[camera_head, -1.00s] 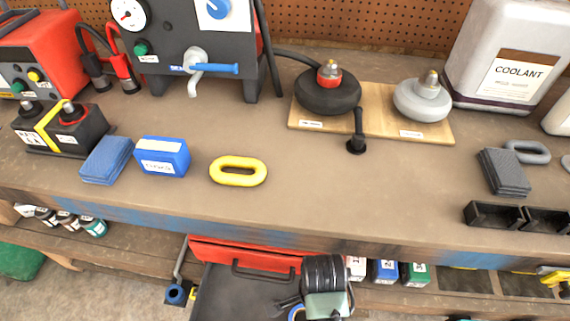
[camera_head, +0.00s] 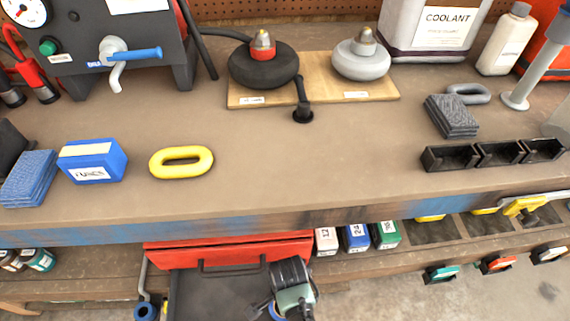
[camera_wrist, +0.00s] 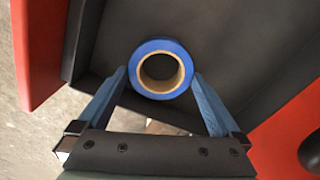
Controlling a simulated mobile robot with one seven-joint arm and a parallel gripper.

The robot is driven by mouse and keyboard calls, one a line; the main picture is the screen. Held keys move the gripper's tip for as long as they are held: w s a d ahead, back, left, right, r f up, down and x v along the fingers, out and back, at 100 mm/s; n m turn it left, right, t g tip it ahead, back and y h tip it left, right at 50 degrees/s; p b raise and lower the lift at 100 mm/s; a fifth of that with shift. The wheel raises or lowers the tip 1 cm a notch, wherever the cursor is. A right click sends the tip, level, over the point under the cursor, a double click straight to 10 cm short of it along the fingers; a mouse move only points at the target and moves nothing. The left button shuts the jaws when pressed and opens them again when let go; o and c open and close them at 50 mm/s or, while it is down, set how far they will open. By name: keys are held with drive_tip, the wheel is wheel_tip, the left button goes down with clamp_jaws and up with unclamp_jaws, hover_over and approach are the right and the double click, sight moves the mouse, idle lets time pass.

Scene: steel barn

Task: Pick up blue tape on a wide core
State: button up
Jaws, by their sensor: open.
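The blue tape (camera_wrist: 133,69) is a roll with a wide tan core and an open hole. In the wrist view it lies on the dark floor of the open drawer (camera_wrist: 240,50), close to a drawer wall. My gripper (camera_wrist: 160,75) is open, with one blue finger on each side of the roll. The fingertips look very near its edges; I cannot tell whether they touch. In the head view my gripper (camera_head: 270,308) is over the red-fronted drawer (camera_head: 215,285) at the bottom, and my wrist largely hides the tape.
The workbench (camera_head: 300,170) stands above the drawer. It carries a yellow link (camera_head: 160,174), a blue box (camera_head: 95,175), blue pads (camera_head: 28,178) and black bins (camera_head: 450,158). Small bottles (camera_head: 355,236) stand on the shelf right of the drawer. A dark rounded object (camera_wrist: 312,150) is at the wrist view's right edge.

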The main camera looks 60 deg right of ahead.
drive_tip(key=shift+f, duration=0.3)
drive_tip(key=c, duration=1)
wheel_tip(320, 180, up, 10)
drive_tip(key=p, duration=0.3)
drive_tip(key=shift+r+p, duration=0.1)
drive_tip(key=shift+p, duration=0.3)
drive_tip(key=shift+c, duration=0.2)
